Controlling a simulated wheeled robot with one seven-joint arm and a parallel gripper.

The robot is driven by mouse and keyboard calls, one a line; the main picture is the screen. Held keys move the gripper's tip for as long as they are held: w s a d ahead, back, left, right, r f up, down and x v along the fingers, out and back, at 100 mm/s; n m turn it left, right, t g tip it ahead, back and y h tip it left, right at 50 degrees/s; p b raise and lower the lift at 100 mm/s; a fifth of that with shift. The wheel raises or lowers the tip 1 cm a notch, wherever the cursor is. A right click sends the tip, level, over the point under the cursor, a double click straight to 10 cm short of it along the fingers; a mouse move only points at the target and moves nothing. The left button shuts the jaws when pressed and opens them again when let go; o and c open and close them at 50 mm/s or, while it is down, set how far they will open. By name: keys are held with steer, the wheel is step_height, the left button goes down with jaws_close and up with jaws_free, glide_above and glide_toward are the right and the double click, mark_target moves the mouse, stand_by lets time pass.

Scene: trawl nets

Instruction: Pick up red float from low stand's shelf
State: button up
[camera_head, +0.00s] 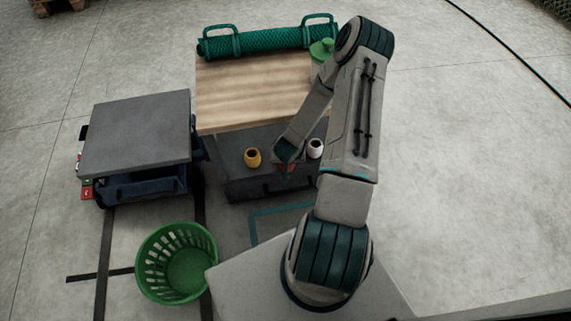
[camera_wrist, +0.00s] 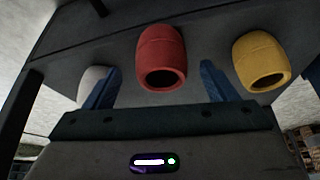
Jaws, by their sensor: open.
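The red float (camera_wrist: 160,58) stands on the dark shelf of the low stand (camera_wrist: 185,22), between a white float (camera_wrist: 93,82) and a yellow float (camera_wrist: 262,60) in the wrist view. My gripper (camera_wrist: 163,83) is open, with one blue finger on each side of the red float. I cannot tell whether the fingers touch it. In the head view, the yellow float (camera_head: 253,158) and white float (camera_head: 315,148) stand on the shelf (camera_head: 237,184). The red float (camera_head: 284,168) is mostly hidden behind my gripper (camera_head: 287,158).
The stand's wooden top (camera_head: 250,95) overhangs the shelf's back and carries a green net roll (camera_head: 265,42) and a green lidded jar (camera_head: 321,50). A grey-topped cart (camera_head: 135,130) stands at left. A green basket (camera_head: 177,263) sits on the floor in front.

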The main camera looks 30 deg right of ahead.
steer(key=b+x, duration=0.1)
steer(key=x, duration=0.3)
steer(key=shift+a, duration=0.1)
steer(key=c, duration=1.1)
steer(key=shift+o, duration=0.2)
steer(key=shift+r, duration=0.2)
